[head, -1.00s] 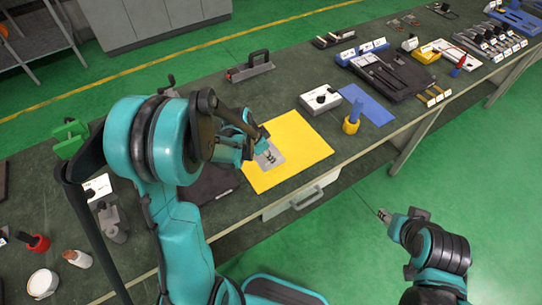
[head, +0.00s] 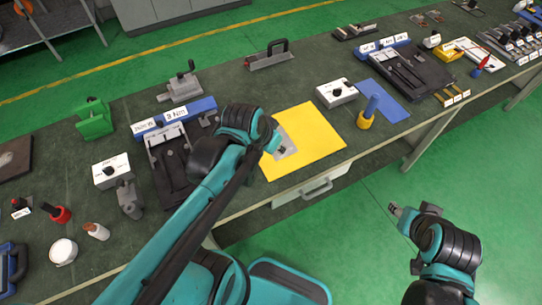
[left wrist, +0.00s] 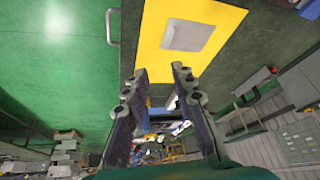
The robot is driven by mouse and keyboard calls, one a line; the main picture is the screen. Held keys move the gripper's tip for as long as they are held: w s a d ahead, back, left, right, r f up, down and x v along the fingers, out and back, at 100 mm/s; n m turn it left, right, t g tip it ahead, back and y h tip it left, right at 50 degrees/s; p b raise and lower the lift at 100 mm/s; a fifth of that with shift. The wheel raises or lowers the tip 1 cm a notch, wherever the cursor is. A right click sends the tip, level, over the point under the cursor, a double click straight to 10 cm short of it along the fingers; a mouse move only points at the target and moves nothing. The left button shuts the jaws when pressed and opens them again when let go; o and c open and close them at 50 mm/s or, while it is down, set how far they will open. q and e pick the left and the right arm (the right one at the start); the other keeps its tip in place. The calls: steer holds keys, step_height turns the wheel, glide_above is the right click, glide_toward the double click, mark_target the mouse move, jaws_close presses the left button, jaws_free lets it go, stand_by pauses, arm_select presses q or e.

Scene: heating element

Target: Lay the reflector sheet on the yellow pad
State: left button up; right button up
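The reflector sheet (head: 287,137) is a thin grey rectangle lying flat on the yellow pad (head: 318,137). My left arm hides part of the sheet and the pad's left side in the head view. In the left wrist view the whole sheet (left wrist: 188,35) lies inside the visible part of the pad (left wrist: 152,30). My left gripper (left wrist: 160,75) is open and empty, its fingers apart from the sheet. In the head view only its dark tips (head: 283,154) show, in front of the sheet. My right gripper (head: 396,210) is off the bench over the green floor; its fingers are too small to read.
A black tray (head: 172,165) lies left of the pad. A handled metal block (head: 268,58) stands behind. A drawer handle (head: 317,189) juts out in front.

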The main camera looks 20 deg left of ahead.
arm_select(q)
steer(key=s+n, duration=0.1)
steer(key=s+d+t, duration=0.1)
steer(key=s, duration=0.1)
steer(key=s+r+n, duration=0.1)
steer(key=s, duration=0.1)
steer(key=shift+s+d+n+t+y, duration=0.1)
steer(key=shift+d+n+t+y, duration=0.05)
steer(key=shift+n+t+y, duration=0.15)
